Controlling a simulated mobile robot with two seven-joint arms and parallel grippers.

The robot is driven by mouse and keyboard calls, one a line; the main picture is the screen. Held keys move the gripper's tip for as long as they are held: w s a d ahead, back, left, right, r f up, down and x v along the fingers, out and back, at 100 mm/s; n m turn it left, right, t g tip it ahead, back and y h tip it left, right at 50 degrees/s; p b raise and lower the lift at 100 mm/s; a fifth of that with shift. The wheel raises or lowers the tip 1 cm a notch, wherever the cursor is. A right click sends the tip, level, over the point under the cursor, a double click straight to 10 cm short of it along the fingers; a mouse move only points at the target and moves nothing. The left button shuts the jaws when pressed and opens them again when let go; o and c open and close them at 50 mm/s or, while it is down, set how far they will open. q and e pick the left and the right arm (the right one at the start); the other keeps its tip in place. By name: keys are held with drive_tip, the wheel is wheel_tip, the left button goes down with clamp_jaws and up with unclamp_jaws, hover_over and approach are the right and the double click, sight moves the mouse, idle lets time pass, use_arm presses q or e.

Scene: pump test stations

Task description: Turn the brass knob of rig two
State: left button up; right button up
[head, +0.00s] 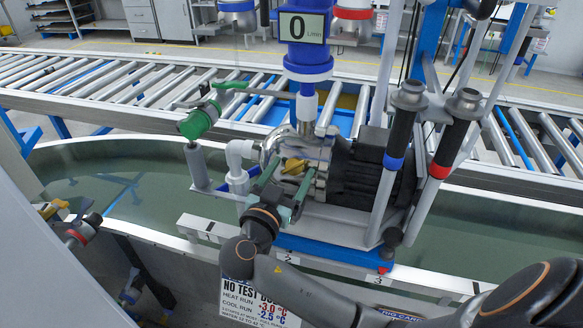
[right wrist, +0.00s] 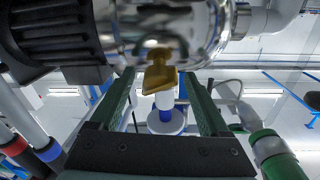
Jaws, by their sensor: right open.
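The brass knob (head: 294,167) sits on the front of the pump, a silver casing (head: 312,148) with a black motor, which stands above the plate marked 2 (head: 288,258). In the right wrist view the brass knob (right wrist: 160,76) shows between the fingertips, below the shiny casing (right wrist: 185,30). My right gripper (head: 286,180) points up at the knob with its green fingers apart. In the right wrist view my right gripper (right wrist: 158,90) is open, with a gap on each side of the knob; I see no clear contact. My left gripper is not in view.
A green-handled valve (head: 197,122) and white elbow pipe (head: 240,155) stand left of the knob. Handles with blue and red rings (head: 447,140) rise at right. A blue column with a display reading 0 (head: 304,25) is above. A roller conveyor (head: 100,80) runs behind.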

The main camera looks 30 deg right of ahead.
drive_tip(key=shift+c, duration=0.2)
clamp_jaws()
idle(0.5)
